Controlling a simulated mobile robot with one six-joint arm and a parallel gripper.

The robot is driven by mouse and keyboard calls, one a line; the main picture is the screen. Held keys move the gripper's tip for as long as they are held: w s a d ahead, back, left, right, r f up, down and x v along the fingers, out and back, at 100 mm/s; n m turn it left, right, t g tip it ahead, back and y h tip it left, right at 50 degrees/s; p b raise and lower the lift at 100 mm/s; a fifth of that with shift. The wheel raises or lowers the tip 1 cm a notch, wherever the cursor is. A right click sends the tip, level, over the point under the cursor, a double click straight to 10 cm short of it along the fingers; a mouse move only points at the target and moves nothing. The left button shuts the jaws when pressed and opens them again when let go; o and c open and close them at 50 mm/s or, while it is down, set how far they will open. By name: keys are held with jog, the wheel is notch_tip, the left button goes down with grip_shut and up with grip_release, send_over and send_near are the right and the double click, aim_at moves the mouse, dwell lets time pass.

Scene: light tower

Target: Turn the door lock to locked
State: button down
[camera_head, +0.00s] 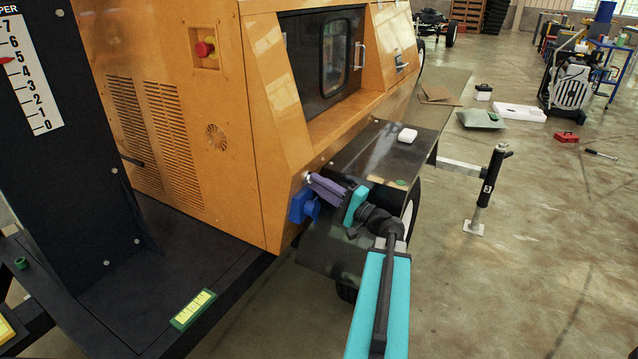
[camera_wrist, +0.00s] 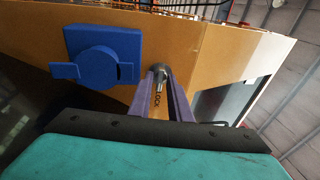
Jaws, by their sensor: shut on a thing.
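The door lock (camera_wrist: 161,72) is a small grey metal piece on the orange cabinet wall. The word LOCK shows beside it in the wrist view, between my fingers. My gripper (camera_wrist: 162,88) has purple fingers, one on each side of the lock, and is shut on it. In the head view my gripper (camera_head: 316,182) reaches the lower front corner of the orange cabinet (camera_head: 275,180). There the lock (camera_head: 308,176) shows only as a small pale bit at the fingertips. Its exact turn angle cannot be told.
A blue box-shaped fitting (camera_head: 304,206) sits right beside my fingers, and it also shows in the wrist view (camera_wrist: 103,52).

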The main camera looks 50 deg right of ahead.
dwell(0.3)
jog(key=c, duration=1.9)
grip_release()
jog(key=shift+o, duration=0.2)
jog(key=shift+s, duration=0.15)
jog(key=p+v, duration=0.1)
jog(key=v, duration=1.2)
jog(key=shift+s+f+p, duration=0.2)
jog(key=shift+s+p, duration=0.1)
